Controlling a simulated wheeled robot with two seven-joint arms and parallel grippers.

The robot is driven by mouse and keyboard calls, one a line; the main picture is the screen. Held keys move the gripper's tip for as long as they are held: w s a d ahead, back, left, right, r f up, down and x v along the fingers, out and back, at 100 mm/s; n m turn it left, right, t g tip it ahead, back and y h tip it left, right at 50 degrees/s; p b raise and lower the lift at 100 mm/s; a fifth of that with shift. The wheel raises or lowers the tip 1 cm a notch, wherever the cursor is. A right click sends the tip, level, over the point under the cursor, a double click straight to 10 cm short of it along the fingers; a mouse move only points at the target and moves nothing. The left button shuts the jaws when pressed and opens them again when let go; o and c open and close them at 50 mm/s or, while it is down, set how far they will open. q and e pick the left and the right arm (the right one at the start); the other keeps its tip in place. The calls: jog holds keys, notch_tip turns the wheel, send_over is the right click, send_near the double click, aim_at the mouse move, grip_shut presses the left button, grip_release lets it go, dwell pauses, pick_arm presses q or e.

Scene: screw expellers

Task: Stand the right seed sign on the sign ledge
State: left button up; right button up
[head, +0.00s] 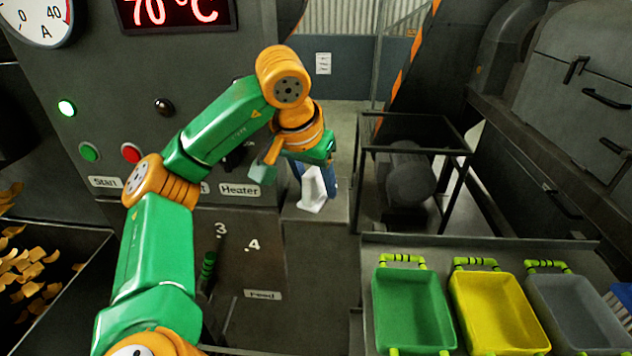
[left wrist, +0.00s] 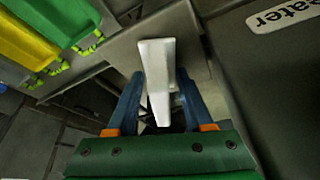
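A white sign (head: 313,188) stands on a grey ledge (head: 325,213) beside the control panel; any seed picture on it is not visible. My left gripper (head: 314,180) reaches down over the sign, with one blue finger on each side of it. In the left wrist view the sign (left wrist: 157,75) is between the two fingers (left wrist: 161,85), with narrow gaps showing at its sides, so the gripper looks open around it. The ledge also shows in the left wrist view (left wrist: 115,50). My right gripper is not in view.
The control panel (head: 250,215), with lit and coloured buttons, is close on the left of the ledge. A black frame (head: 415,150) with a motor stands to its right. Green (head: 410,310), yellow (head: 497,312) and grey (head: 578,315) trays sit at the lower right.

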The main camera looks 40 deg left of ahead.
pick_arm(q)
jog(key=o, duration=0.3)
jog(key=p+v, duration=0.8)
jog(key=v, duration=0.4)
jog(key=shift+r, duration=0.25)
